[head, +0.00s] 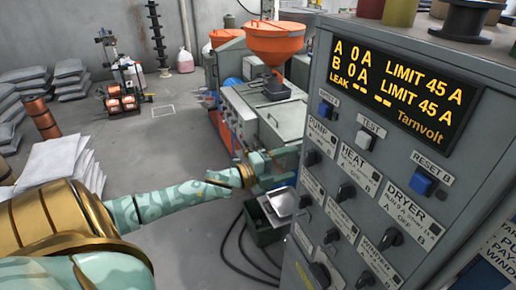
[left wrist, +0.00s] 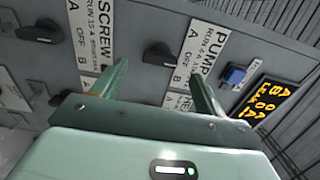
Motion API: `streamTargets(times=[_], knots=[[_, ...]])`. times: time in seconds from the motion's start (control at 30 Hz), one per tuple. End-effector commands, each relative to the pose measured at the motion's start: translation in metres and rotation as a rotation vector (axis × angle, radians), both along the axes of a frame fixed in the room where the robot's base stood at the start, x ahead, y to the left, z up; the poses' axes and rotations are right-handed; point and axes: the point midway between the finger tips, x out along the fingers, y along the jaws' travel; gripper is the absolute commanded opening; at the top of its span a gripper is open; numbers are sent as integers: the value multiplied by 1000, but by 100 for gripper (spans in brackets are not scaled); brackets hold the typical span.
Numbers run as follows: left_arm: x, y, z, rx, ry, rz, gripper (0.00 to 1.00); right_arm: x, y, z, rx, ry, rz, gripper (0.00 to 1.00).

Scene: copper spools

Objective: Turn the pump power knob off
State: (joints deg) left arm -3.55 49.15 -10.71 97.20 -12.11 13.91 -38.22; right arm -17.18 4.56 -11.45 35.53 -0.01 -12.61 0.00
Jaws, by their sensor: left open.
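The grey control panel (head: 385,145) fills the right of the head view. Its pump knob (head: 312,158) is black and sits under the PUMP label (head: 322,131). In the left wrist view the panel appears turned sideways, with the pump knob (left wrist: 160,54) left of the PUMP label (left wrist: 207,55). My left gripper (head: 288,165) is open, its fingers toward the panel's left side. In the left wrist view its two fingertips (left wrist: 159,72) stand either side of the line to the pump knob, with nothing between them. The knob's exact setting is unclear. My right gripper is out of view.
The SCREW knob (left wrist: 42,32) is near the pump knob. HEAT (head: 346,191) and DRYER (head: 390,237) knobs and a blue reset button (head: 422,185) are also on the panel. The display (head: 400,85) reads 0 A for A and B. A machine with orange hoppers (head: 274,37) stands behind.

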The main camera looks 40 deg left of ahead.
Motion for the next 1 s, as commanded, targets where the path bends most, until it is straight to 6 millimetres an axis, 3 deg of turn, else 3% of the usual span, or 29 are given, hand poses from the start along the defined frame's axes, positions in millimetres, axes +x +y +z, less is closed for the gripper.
streamTargets(times=[0.2,0.43,0.63,1.0], knots=[[-48,20,-4,0,5,0,73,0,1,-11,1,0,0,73],[-83,35,-2,-2,3,1,73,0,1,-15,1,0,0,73],[-96,40,0,-2,0,1,73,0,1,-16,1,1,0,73],[-96,41,0,-2,0,1,73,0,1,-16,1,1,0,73]])
